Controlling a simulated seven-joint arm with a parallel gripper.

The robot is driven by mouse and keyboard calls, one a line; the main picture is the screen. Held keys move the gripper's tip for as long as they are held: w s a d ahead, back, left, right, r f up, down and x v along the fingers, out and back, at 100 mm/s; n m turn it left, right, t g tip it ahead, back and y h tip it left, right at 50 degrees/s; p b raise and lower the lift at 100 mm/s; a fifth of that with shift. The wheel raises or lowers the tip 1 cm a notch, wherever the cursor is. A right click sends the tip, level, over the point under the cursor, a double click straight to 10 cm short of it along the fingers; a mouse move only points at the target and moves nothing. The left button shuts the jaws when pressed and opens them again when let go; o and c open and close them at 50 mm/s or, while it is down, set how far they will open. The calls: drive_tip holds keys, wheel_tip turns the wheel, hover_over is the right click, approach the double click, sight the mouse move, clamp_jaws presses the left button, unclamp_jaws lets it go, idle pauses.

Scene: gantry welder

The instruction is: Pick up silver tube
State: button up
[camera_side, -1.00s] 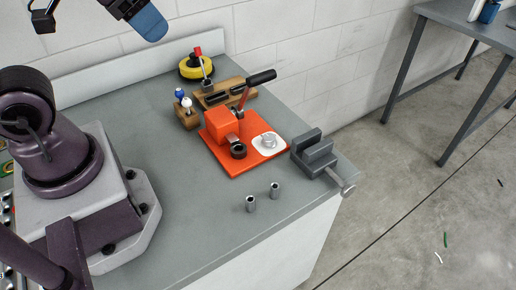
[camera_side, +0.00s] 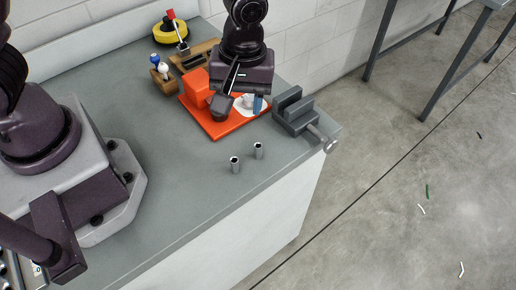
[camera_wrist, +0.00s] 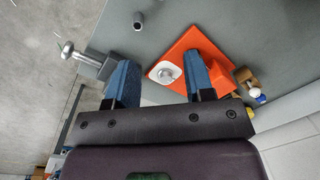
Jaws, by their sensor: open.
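Two short silver tubes stand upright on the grey bench: the nearer tube (camera_side: 235,164) and, a little to its right and behind, the other tube (camera_side: 258,150).
The orange base plate (camera_side: 214,131) with a white round pad (camera_wrist: 165,72) lies below my gripper. A grey vise (camera_side: 296,114) stands at the bench's right edge. A wooden block with knobs (camera_side: 163,78) and a yellow ring (camera_side: 170,32) are behind. The bench left of the tubes is clear.

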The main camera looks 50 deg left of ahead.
sight(257, 147)
drive_tip(key=w+f+n, duration=0.1)
drive_tip(key=f+n, duration=0.1)
drive_tip(key=f, duration=0.2)
drive_tip(key=f+n, duration=0.3)
drive_tip(key=f, duration=0.2)
drive_tip(key=w+d+f+n+t, duration=0.1)
drive_tip(key=f+n, duration=0.2)
drive_tip(key=f, duration=0.2)
drive_tip(key=shift+w+f, duration=0.15)
drive_tip(key=shift+w, duration=0.2)
drive_tip(key=shift+c, duration=0.2)
clamp_jaws()
